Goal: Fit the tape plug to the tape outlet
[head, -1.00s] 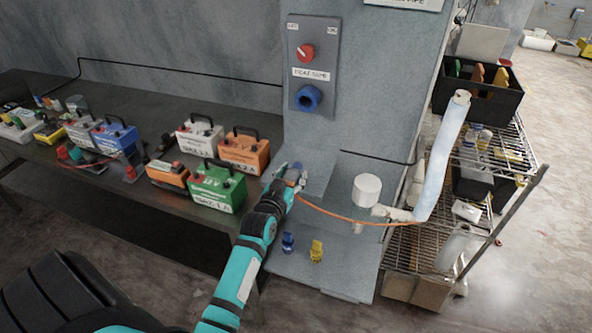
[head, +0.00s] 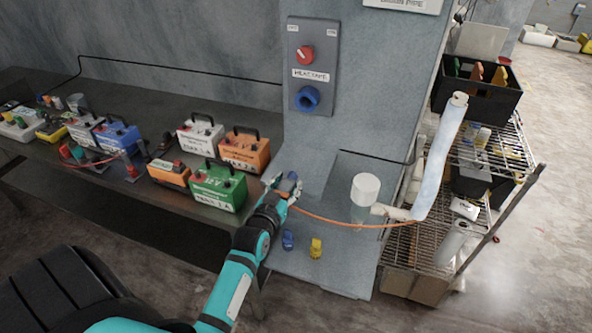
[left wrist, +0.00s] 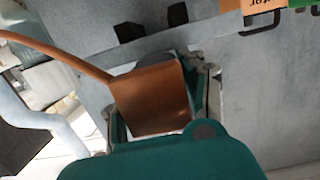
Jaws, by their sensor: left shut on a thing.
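The tape outlet (head: 308,99) is a round blue socket low on a grey wall panel, under a red switch and a label. My left gripper (head: 284,187) is below and left of it, clearly apart from it, in front of the grey wall base. It is shut on the tape plug, which shows in the left wrist view as an orange-brown block (left wrist: 152,98) between the fingers. The orange cable runs from the plug to the right, toward the pipe. The plug's front end is mostly hidden in the wrist view. My right gripper is in neither view.
Several battery-like boxes, such as a green one (head: 218,187), stand on the dark bench left of the gripper. A blue piece (head: 288,240) and a yellow piece (head: 316,248) sit below it. A wrapped pipe (head: 440,160) and wire shelf are at right. The wall below the outlet is clear.

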